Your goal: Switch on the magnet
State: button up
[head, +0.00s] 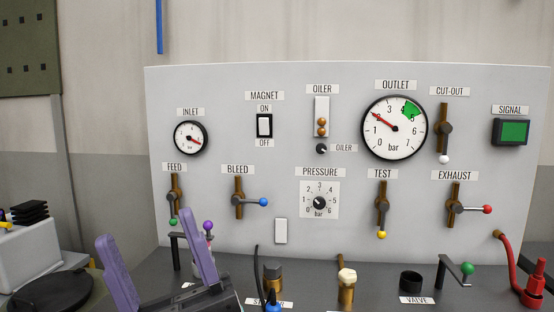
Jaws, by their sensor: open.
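The magnet switch (264,126) is a small black-framed rocker with a pale face, on the upper left of the grey panel. It sits between an ON label above and an OFF label below, under the MAGNET label (264,96). I cannot tell which way the rocker is tipped. My gripper (146,228) shows at the lower left with two purple fingers spread apart. It is open and empty, lower than the switch and to its left, clear of it. The switch is fully in view.
The panel (400,265) also carries the inlet gauge (191,138), outlet gauge (394,128), bleed lever (245,199) and pressure dial (319,200). Several fittings, a green-knobbed crank (467,269) and a red hose (506,262) stand on the bench below. The panel around the switch is clear.

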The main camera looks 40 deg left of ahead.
aim_at(264, 126)
jog(key=u, duration=1.8)
jog(key=i+l, duration=0.1)
jog(key=l, duration=0.25)
jog(key=i+l, duration=0.1)
jog(key=l, duration=0.2)
jog(key=i+l, duration=0.1)
jog(key=l, duration=0.25)
jog(key=i+l, duration=0.1)
jog(key=l, duration=0.25)
